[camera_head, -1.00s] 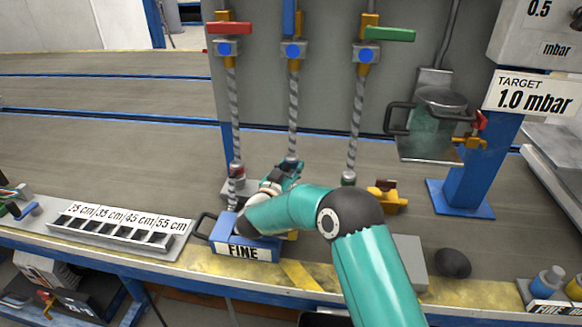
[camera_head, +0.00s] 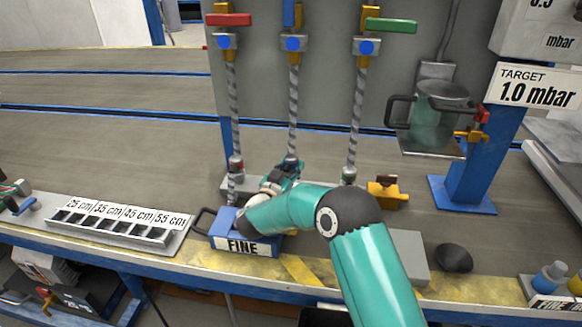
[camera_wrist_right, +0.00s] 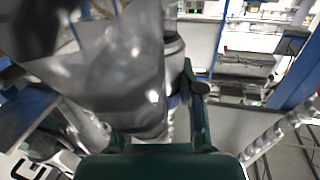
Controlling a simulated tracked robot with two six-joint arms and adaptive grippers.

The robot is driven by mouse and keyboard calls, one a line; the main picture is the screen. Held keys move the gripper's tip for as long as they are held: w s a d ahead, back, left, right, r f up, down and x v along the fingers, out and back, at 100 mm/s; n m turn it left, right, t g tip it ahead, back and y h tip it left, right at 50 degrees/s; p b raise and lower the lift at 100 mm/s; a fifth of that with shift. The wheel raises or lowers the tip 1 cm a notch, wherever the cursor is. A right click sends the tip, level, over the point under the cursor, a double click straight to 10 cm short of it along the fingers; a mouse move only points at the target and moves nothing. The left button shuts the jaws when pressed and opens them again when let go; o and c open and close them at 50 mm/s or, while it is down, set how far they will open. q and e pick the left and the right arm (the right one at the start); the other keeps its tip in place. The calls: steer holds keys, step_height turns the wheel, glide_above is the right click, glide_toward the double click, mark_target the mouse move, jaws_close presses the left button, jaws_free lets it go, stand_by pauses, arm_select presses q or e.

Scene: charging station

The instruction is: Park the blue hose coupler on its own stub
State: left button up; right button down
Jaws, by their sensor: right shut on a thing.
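My right gripper (camera_head: 285,172) is at the foot of the middle hose (camera_head: 292,118), the one under the blue valve handle (camera_head: 289,15). It is shut on the blue hose coupler, which is mostly hidden by the gripper in the head view. In the right wrist view a grey metal coupler body with a bluish band (camera_wrist_right: 174,100) shows beside a dark finger. The middle stub is hidden behind the gripper, so I cannot tell whether the coupler touches it. My left gripper is not in view.
The red coupler (camera_head: 236,166) and green coupler (camera_head: 348,176) stand on either side. A blue FINE box (camera_head: 232,226) lies under my right forearm. A yellow block (camera_head: 385,192) and dark round knob (camera_head: 453,258) lie to the right. A slotted length tray (camera_head: 170,240) lies left.

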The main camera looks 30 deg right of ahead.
steer(key=c, duration=0.6)
jaws_free()
steer(key=shift+f, duration=0.15)
steer(key=shift+c, duration=0.2)
steer(key=shift+f, duration=0.1)
step_height(320, 180, up, 10)
steer(key=shift+r, duration=0.2)
